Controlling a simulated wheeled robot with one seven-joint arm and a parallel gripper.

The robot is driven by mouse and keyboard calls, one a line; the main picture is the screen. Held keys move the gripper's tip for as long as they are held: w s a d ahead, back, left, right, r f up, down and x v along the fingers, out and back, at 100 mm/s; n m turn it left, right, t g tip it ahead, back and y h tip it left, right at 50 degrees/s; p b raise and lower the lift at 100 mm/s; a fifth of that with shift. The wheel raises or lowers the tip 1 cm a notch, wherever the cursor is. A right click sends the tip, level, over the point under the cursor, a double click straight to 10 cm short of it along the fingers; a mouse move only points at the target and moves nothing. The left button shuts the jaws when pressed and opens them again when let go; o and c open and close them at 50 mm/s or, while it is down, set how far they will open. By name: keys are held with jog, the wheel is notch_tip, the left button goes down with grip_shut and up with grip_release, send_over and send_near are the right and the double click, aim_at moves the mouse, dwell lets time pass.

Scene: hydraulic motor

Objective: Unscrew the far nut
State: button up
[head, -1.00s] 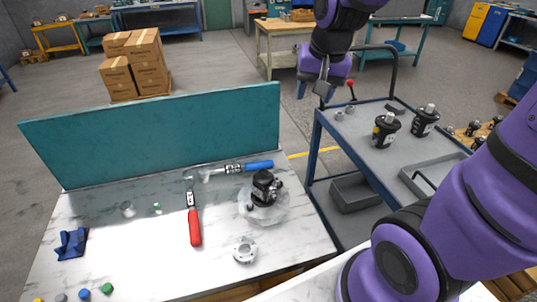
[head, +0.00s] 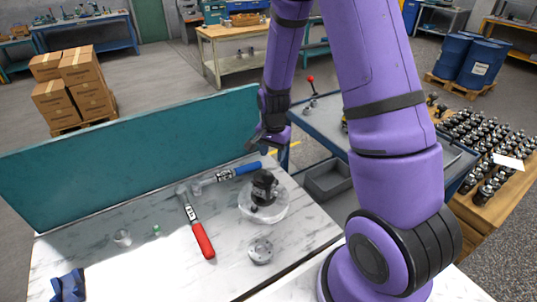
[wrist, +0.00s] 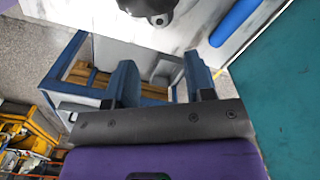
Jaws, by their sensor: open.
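The black hydraulic motor (head: 264,187) stands upright on a round pale dish (head: 284,206) on the marble-topped table. Its nuts are too small to make out, so I cannot tell the far nut from the others. The motor's dark end also shows at the top edge of the wrist view (wrist: 186,12). My gripper (head: 268,140) is open and empty, above and behind the motor and apart from it, near the right end of the teal panel. In the wrist view its two fingers (wrist: 162,82) are spread with nothing between them.
A blue-handled wrench (head: 246,169) lies behind the motor, and a red-handled one (head: 201,238) to its left. A grey metal flange (head: 260,251) lies in front. The teal panel (head: 130,155) walls the table's back. A blue cart (head: 325,125) stands behind at the right.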

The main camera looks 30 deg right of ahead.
jog(key=shift+f, duration=4.6)
grip_shut()
jog(key=n, duration=0.3)
jog(key=shift+c, duration=2.1)
grip_release()
jog(key=shift+n, duration=0.5)
jog(key=shift+o, duration=0.9)
